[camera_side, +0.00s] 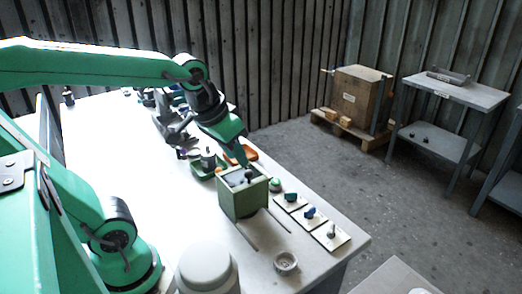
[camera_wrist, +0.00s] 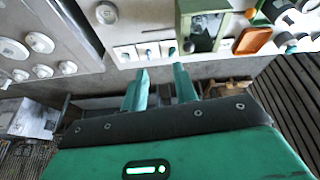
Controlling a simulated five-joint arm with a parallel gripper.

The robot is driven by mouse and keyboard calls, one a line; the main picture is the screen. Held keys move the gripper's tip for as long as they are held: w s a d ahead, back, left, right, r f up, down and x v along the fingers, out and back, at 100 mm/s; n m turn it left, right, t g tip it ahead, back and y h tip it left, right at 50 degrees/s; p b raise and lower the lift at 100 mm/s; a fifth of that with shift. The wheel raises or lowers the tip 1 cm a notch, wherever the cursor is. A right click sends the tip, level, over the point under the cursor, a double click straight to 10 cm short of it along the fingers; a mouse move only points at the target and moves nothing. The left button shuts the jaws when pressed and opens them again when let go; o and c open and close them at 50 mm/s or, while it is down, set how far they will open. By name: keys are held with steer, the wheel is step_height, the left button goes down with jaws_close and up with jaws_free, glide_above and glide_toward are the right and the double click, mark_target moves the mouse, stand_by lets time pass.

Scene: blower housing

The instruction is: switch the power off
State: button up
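The green blower housing box (camera_side: 242,196) stands on the white table, with an opening in its top. It also shows at the upper right of the wrist view (camera_wrist: 206,28). No label shows which control is the power switch. My gripper (camera_wrist: 160,72) is open and empty, its two green fingers apart. In the side view its tip (camera_side: 243,162) appears above or behind the box; the exact gap is unclear.
An orange tray (camera_wrist: 252,40) and several dark tools lie beyond the box. Two thin rods (camera_side: 246,238) extend from the box. The table's right edge lies close beyond the plates.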

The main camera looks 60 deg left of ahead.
steer(key=w+a+f+n+g, duration=0.1)
steer(key=w+f, duration=0.2)
steer(key=w, duration=0.3)
steer(key=w+a+f+n+g, duration=0.1)
steer(key=w+f+n, duration=0.15)
steer(key=w, duration=0.25)
steer(key=n+g, duration=0.2)
glide_above(291, 192)
steer(key=f, duration=1.2)
steer(key=shift+s+d+f, duration=0.1)
steer(key=shift+s+f, duration=0.15)
steer(key=shift+f, duration=0.1)
steer(key=shift+w+f+g, duration=0.2)
steer(key=shift+f+g, duration=0.1)
steer(key=shift+f, duration=0.3)
steer(key=shift+f, duration=0.1)
